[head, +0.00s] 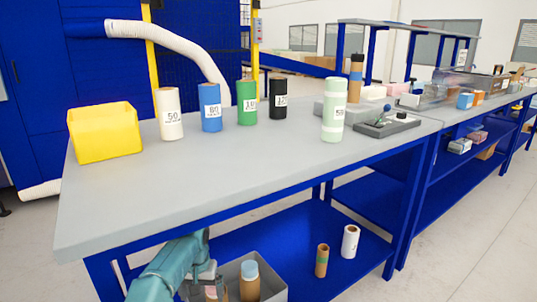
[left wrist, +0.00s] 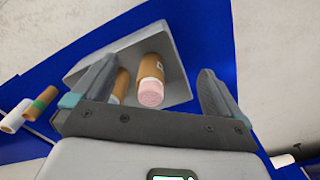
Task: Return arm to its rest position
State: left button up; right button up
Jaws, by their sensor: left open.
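My left arm (head: 172,270) comes in at the bottom left of the head view, below the front edge of the workbench, close to a grey bin. In the left wrist view my left gripper (left wrist: 157,78) is open, with nothing gripped between its fingers. Beyond the fingers lies the grey bin (left wrist: 180,50). It holds a brown foam roll with a pink end (left wrist: 151,88) and another brown roll (left wrist: 119,84), partly hidden by the left finger. My right gripper is not in view.
The grey workbench (head: 140,205) carries a yellow bin (head: 104,132), several numbered cylinders, including a blue one (head: 210,110), and a small grey device (head: 388,125). Its blue lower shelf (head: 310,235) holds a brown roll (head: 321,261) and a white roll (head: 350,242).

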pick_arm(q)
jog(key=s+d+f+h, duration=0.1)
jog(key=s+d+f, duration=0.1)
jog(key=s+f, duration=0.45)
jog(key=s+d+f+h, duration=0.2)
jog(key=s+d+f, duration=0.15)
jog(key=f, duration=0.55)
jog(key=s+d+f+n+h, duration=0.1)
jog(key=s+f+n, duration=0.15)
jog(key=s, duration=2.25)
notch_tip(320, 180, up, 28)
jog(key=s+p, duration=0.1)
jog(key=p, duration=2.7)
jog(key=shift+s+d+r, duration=0.15)
jog(key=shift+s+r, duration=0.1)
jog(key=shift+s, duration=0.15)
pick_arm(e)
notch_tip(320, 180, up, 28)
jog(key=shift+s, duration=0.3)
pick_arm(q)
jog(key=shift+m, duration=0.25)
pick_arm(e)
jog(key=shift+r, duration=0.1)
